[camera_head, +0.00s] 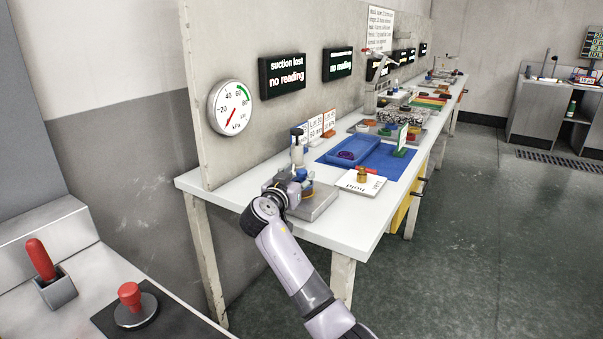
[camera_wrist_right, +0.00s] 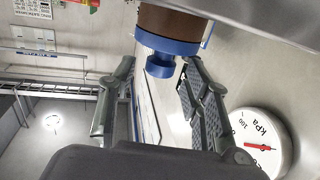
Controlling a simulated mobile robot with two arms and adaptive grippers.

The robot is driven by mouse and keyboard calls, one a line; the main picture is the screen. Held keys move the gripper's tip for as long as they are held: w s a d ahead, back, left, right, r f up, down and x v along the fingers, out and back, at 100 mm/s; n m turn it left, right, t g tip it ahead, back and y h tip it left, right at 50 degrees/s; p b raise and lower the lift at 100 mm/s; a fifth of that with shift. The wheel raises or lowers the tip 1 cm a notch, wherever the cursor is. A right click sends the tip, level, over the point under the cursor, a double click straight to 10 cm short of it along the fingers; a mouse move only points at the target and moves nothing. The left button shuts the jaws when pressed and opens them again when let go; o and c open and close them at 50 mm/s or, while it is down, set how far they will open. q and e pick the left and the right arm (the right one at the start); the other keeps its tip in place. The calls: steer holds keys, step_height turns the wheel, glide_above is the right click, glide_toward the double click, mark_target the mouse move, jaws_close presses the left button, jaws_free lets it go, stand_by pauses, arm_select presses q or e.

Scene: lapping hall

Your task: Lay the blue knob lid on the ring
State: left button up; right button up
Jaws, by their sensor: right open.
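The blue knob lid (camera_wrist_right: 165,55) shows in the wrist view, which is turned upside down, with its knob pointing away from a brown cylinder (camera_wrist_right: 168,22) that it rests against. My right gripper (camera_wrist_right: 158,100) is open, one finger on each side of the knob, with a gap showing between. In the head view my right gripper (camera_head: 287,187) is at the near end of the bench, beside a small blue part (camera_head: 301,174) and partly hiding it. A brass-coloured piece (camera_head: 362,175) stands on a white card. I cannot tell which piece is the ring. My left gripper is not in view.
A grey metal plate (camera_head: 318,207) lies under the right gripper. A white and grey post (camera_head: 297,150) stands close behind. A blue tray (camera_head: 355,151) with a purple ring (camera_head: 346,155) sits further along the white bench (camera_head: 345,233). A round gauge (camera_head: 230,107) hangs on the wall.

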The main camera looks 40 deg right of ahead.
steer(key=v, duration=0.9)
steer(key=shift+a, duration=0.2)
steer(key=shift+s, duration=0.1)
